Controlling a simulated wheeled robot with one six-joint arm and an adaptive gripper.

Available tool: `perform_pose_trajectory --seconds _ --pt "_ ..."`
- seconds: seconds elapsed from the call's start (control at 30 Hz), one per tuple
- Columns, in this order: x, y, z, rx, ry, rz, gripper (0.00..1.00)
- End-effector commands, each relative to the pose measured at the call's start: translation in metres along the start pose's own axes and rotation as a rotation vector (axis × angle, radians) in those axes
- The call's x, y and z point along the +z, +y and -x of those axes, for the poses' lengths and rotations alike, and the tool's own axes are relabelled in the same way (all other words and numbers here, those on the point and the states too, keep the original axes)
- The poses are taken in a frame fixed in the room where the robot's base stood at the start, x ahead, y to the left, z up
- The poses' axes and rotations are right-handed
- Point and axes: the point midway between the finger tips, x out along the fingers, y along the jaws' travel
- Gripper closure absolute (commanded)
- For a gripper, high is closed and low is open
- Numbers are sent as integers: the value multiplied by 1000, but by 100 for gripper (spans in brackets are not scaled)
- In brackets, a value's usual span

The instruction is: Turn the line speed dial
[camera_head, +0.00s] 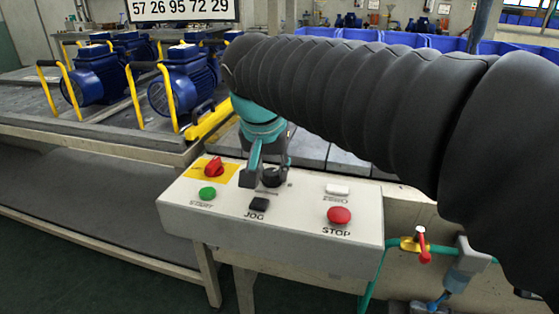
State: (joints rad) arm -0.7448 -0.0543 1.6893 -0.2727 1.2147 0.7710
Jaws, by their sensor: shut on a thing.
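The control panel (270,232) is a pale sloped box at the front of the line. A black round dial (272,178) sits near its top edge, partly hidden by my gripper. My gripper (262,180) comes down over it from above, with teal links and dark fingertips, one at the dial's left side. It is shut on the dial. My black sleeved arm reaches in from the right and hides what lies behind it. The dial's label and pointer cannot be read.
Nearby on the panel are a red rotary switch (214,167) on a yellow plate, a green START button (208,193), a black JOG button (259,204), a white button (338,189) and a red STOP button (339,215). Blue pumps (184,80) with yellow handles stand behind left. A red-handled valve (422,245) is right.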

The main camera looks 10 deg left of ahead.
Motion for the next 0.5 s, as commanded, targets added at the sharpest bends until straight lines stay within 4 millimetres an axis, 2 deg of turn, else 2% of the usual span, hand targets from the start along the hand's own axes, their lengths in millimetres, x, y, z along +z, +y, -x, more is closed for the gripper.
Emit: perform_pose_trajectory --seconds 0.5 --pt "0 -5 -2 190 -5 -451 100"
